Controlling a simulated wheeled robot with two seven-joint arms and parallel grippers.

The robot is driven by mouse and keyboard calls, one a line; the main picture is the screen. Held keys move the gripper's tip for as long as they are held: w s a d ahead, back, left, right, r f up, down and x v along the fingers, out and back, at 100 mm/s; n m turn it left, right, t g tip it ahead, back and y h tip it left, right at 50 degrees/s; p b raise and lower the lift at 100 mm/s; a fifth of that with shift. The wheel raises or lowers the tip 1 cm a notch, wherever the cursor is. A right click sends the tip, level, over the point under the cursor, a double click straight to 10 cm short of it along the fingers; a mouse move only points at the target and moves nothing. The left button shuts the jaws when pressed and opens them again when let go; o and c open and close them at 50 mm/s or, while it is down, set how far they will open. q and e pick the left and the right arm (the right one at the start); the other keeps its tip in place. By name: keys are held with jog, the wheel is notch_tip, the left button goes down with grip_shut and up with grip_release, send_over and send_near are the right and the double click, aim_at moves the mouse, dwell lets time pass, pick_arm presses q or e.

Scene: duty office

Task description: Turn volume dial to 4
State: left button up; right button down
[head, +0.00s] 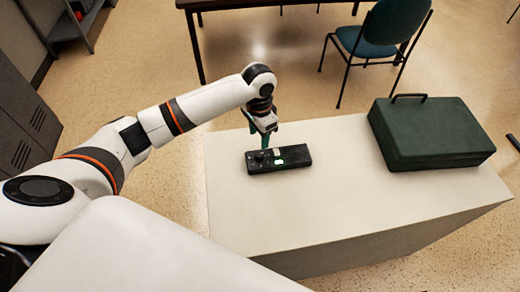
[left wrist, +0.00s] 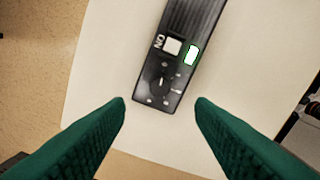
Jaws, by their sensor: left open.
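A black device (head: 295,157) lies flat on a pale table, with a lit green-edged window on its face. In the left wrist view the device (left wrist: 185,50) shows a round black dial (left wrist: 158,83) near its lower end, with a light pointer line and small marks around it. The marks are too small to read. A white "ON" button (left wrist: 173,46) sits above the dial. My left gripper (left wrist: 160,102) is open and empty; its green fingers are spread on either side of the device's dial end, apart from the dial. In the head view the left gripper (head: 268,137) is over the device.
The pale table (head: 350,210) is clear around the device. A dark green case (head: 430,135) stands on it at the right. A blue chair (head: 385,35) and a dark desk (head: 240,3) stand behind. Grey lockers (head: 22,115) are at the left.

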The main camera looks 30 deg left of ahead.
aim_at(259, 154)
pick_arm(q)
notch_tip(259, 154, down, 9)
jog(key=shift+r, duration=0.2)
jog(key=c, duration=1)
jog(key=shift+o, duration=0.2)
jog(key=shift+r, duration=0.1)
jog(key=shift+m+p, duration=0.3)
